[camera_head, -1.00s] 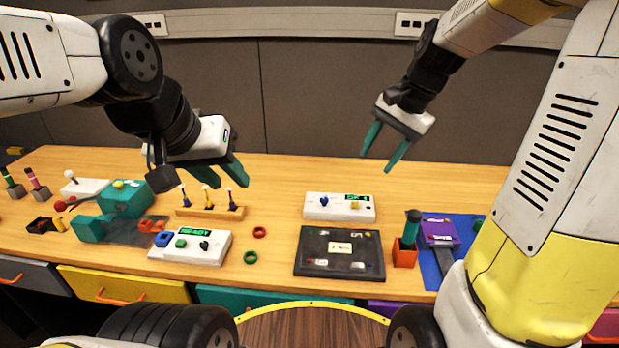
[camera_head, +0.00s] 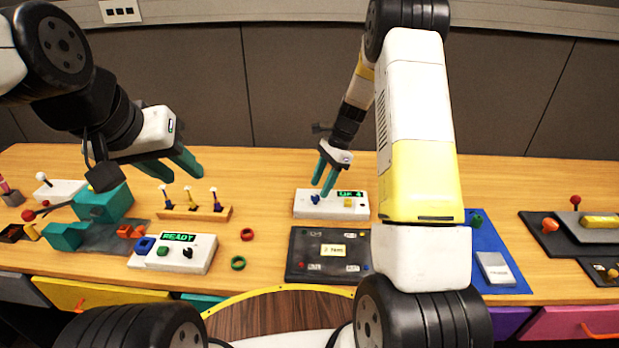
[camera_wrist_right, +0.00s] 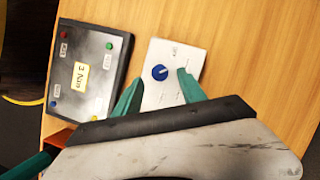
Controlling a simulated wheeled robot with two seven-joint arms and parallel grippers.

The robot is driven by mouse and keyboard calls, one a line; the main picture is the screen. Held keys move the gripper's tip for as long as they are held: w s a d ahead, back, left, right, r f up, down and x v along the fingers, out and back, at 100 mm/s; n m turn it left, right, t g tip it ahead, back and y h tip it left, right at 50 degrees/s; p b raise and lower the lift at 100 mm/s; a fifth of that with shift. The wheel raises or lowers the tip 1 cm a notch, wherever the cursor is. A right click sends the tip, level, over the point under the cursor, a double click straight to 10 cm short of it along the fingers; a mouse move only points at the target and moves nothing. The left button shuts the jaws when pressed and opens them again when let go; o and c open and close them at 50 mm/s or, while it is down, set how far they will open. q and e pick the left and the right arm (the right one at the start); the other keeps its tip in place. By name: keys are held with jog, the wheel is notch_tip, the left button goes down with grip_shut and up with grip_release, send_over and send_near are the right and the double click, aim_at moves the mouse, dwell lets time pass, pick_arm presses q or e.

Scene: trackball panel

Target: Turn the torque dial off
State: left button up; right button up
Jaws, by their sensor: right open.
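A white box (camera_head: 330,207) with a blue dial (camera_head: 315,199), a green-lit display (camera_head: 350,194) and a yellow button (camera_head: 348,203) stands on the table. My right gripper (camera_head: 323,187) is open and points down at the dial. In the right wrist view, the blue dial (camera_wrist_right: 160,72) with a white pointer mark shows between the fingertips of my right gripper (camera_wrist_right: 160,78), with gaps on both sides. I cannot tell how high the fingertips are. My left gripper (camera_head: 184,178) is open and empty, above the table behind the small posts.
A dark board (camera_head: 320,275) with a yellow "3 Nm" label (camera_head: 333,250) lies in front of the white box.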

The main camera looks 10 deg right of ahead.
aim_at(315, 196)
jog(key=shift+x, duration=1.5)
grip_shut()
jog(key=shift+n, duration=0.3)
jog(key=n+g, duration=0.1)
jog(key=n, duration=0.2)
jog(key=shift+w+h, duration=0.15)
jog(key=shift+h, duration=0.15)
jog(key=shift+w+a+n+g+h, duration=0.1)
jog(key=shift+n+g+h, duration=0.2)
jog(key=shift+n, duration=0.75)
jog(key=shift+a+n+g+h, duration=0.15)
jog(key=shift+n+g, duration=0.25)
jog(key=shift+n, duration=0.65)
jog(key=shift+d, duration=0.1)
